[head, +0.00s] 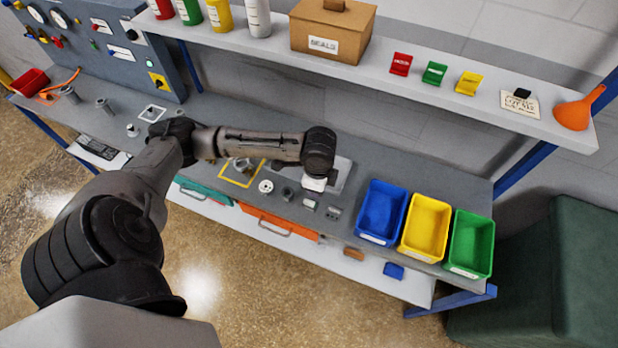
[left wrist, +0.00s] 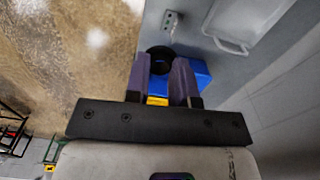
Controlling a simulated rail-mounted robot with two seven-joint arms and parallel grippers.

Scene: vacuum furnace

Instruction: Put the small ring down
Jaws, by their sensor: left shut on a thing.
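My left gripper (head: 314,184) is over the bench, left of the blue bin, in the head view; the wrist hides most of it. In the left wrist view its two fingers (left wrist: 161,66) are shut on a small dark ring (left wrist: 160,52). The ring sits between the fingertips, with the bench and the blue bin (left wrist: 199,73) behind it. I cannot make out the ring in the head view. My right gripper is not in view.
Blue (head: 381,211), yellow (head: 425,226) and green (head: 469,243) bins stand at the bench's right end. A pale tray (head: 341,175) and a small block with holes (head: 333,212) lie near the gripper. A shelf (head: 440,90) runs above the bench's back.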

